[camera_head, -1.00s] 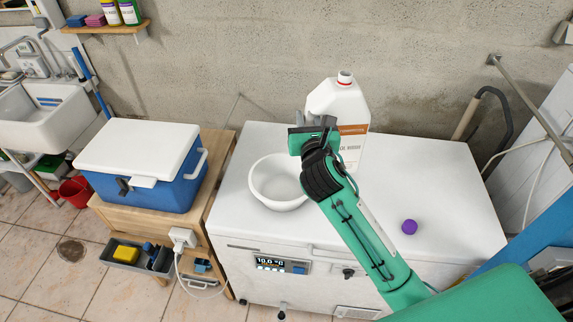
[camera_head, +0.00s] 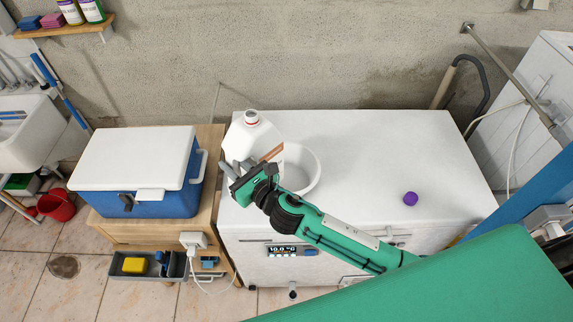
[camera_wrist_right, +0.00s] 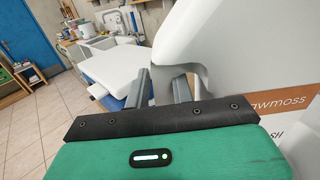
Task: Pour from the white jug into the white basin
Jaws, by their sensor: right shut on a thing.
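The white jug (camera_head: 250,140), with a red ring at its neck and a brown-orange label, is at the left end of the white chest top. My right gripper (camera_head: 236,172) is shut on its handle; the wrist view shows the handle (camera_wrist_right: 172,50) between the fingers and the jug body (camera_wrist_right: 235,60) beside it. The jug's mouth faces upward, and no stream shows. The white basin (camera_head: 310,173) stands on the chest just right of the jug, its left part hidden behind the jug and gripper. I cannot tell whether the jug's base touches the chest. My left gripper is not in view.
A blue cooler with a white lid (camera_head: 135,155) stands on a wooden bench to the left. A concrete wall (camera_head: 330,60) is behind.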

